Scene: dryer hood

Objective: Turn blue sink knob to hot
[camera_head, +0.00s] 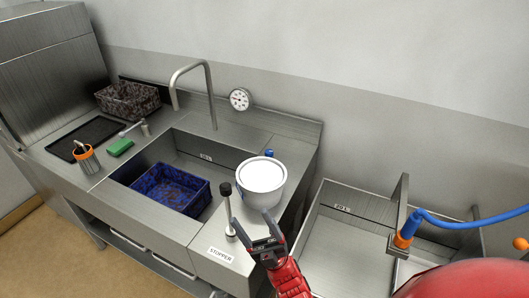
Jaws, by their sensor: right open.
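The tall bent faucet (209,90) stands behind the basin, left of the knob. My right gripper (256,221) is open in front of the tub, nearer to me than the knob. Its fingers are spread and I see nothing held between them. The tub stands between the gripper and the knob. My left gripper is not in view.
A black-topped upright rod (228,205) stands by the STOPPER label, close to my right gripper. A blue basket (172,189) sits in the basin. A second basin (345,235) with an orange-tipped blue hose (460,221) lies to the right. A round gauge (239,99) is behind the sink.

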